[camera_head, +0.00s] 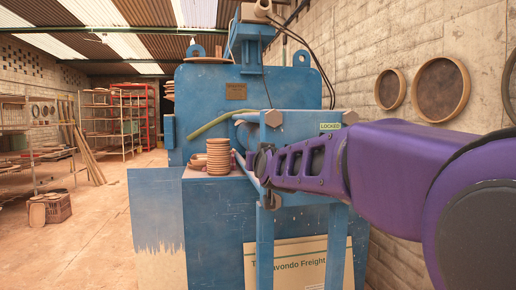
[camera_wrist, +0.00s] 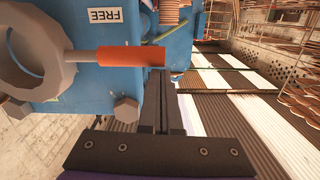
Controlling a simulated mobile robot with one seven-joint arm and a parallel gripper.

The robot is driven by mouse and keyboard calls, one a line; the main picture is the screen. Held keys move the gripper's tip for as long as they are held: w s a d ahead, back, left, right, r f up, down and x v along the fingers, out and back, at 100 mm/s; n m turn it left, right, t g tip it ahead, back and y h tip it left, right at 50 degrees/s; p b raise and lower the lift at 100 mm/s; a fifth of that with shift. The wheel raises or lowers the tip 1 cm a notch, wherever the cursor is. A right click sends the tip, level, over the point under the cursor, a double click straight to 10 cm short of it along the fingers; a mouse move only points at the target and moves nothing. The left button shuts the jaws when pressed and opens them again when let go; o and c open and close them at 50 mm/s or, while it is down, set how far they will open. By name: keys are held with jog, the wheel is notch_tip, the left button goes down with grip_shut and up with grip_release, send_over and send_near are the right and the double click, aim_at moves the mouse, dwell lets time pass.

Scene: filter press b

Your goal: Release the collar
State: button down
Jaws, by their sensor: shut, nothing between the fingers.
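The collar (camera_wrist: 17,62) is a thick grey ring on the blue press block, at the left of the wrist view. A grey lever with an orange grip (camera_wrist: 130,57) sticks out from it to the right. A white FREE label (camera_wrist: 104,16) is on the block near the lever. My gripper (camera_wrist: 166,82) is shut and empty, its dark fingertips close to the end of the orange grip; I cannot tell whether they touch. In the head view my gripper (camera_head: 254,163) is in front of the press, and a LOCKED label (camera_head: 330,127) shows above my arm. The collar is hidden there.
The blue filter press (camera_head: 210,110) stands in front of me. A stack of clay rings (camera_head: 218,157) stands on its ledge, left of my gripper. Large bolts (camera_head: 273,118) project from the block above my arm. Open floor and shelves (camera_head: 105,120) lie left.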

jog(key=shift+a+f, duration=0.1)
jog(key=shift+f, duration=0.45)
